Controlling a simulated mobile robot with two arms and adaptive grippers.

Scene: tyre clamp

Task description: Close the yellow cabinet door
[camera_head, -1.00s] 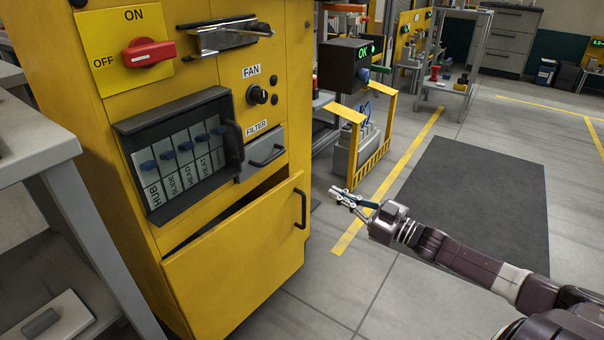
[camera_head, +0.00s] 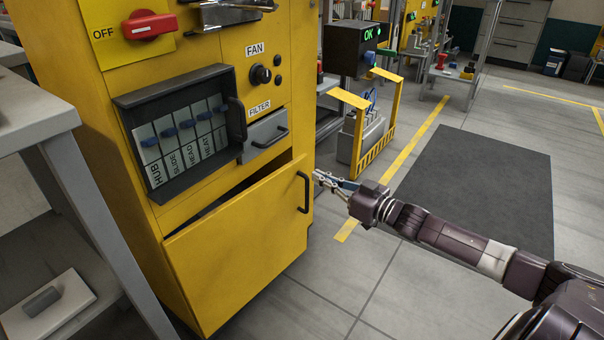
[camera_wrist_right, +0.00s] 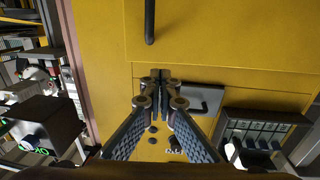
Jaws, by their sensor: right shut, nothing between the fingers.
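The yellow cabinet door (camera_head: 240,250) is ajar, with a dark gap along its top edge. Its black handle (camera_head: 304,192) is on the right side and also shows at the top of the right wrist view (camera_wrist_right: 150,22). My right gripper (camera_head: 318,179) is just right of the handle in the head view. Its fingertips (camera_wrist_right: 160,78) are together and empty in the right wrist view, in front of the cabinet face near the filter drawer. I cannot tell whether they touch the door. My left gripper is not in view.
Above the door are the grey filter drawer (camera_head: 265,137) and a dark switch box (camera_head: 185,138). A grey shelf unit (camera_head: 60,150) stands close on the left. A yellow-framed stand (camera_head: 372,145) is behind my right gripper. The floor around the dark mat (camera_head: 480,185) is clear.

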